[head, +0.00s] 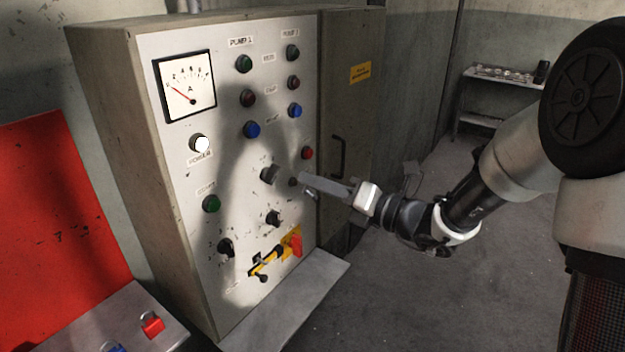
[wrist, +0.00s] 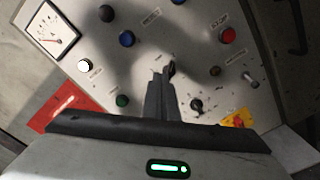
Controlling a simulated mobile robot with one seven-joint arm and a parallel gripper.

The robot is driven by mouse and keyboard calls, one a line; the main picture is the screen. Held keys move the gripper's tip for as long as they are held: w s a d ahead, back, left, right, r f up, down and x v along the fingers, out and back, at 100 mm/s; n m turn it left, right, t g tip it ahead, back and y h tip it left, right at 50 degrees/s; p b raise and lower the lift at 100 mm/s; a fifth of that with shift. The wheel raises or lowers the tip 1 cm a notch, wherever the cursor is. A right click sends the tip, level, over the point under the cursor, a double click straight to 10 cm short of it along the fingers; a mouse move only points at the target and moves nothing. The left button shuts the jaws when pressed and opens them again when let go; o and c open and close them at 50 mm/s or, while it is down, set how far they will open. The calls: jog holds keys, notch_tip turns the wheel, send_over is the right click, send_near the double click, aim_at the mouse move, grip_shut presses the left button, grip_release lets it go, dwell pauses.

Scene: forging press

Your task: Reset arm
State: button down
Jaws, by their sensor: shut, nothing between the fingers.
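My gripper (head: 306,182) reaches in from the right in the head view, its long grey fingers pointing left at the control panel (head: 180,150). The fingers are shut and empty. Their tips are close to a dark rotary knob (head: 269,174) in the middle of the panel; I cannot tell whether they touch it. In the wrist view the closed fingers (wrist: 158,75) point up the picture, over the panel. A black selector (wrist: 196,104) shows right of them, and part of the panel is hidden behind the gripper.
The panel carries an ammeter (head: 185,86), a lit white lamp (head: 199,144), several coloured buttons and a red-yellow switch (head: 294,244). A ledge (head: 290,305) juts out below. A shelf (head: 500,75) stands at the back right. Floor (head: 420,300) right of the cabinet is clear.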

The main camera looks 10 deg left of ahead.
jog(key=s+d+n+g+h, duration=0.3)
jog(key=s+n, duration=0.6)
jog(key=s+d+n+g+h, duration=0.3)
jog(key=s+n+h, duration=0.1)
jog(key=s+n, duration=0.5)
jog(key=s+d+n+t+h, duration=0.2)
jog(key=d+n+h, duration=0.2)
jog(key=d, duration=0.6)
jog(key=s+d+n+t+h, duration=0.2)
jog(key=d+n+h, duration=0.3)
jog(key=d+n, duration=0.4)
jog(key=shift+s+d+r+n+t+h, duration=0.35)
jog(key=shift+s+d, duration=0.35)
jog(key=shift+d, duration=0.5)
jog(key=shift+a, duration=0.1)
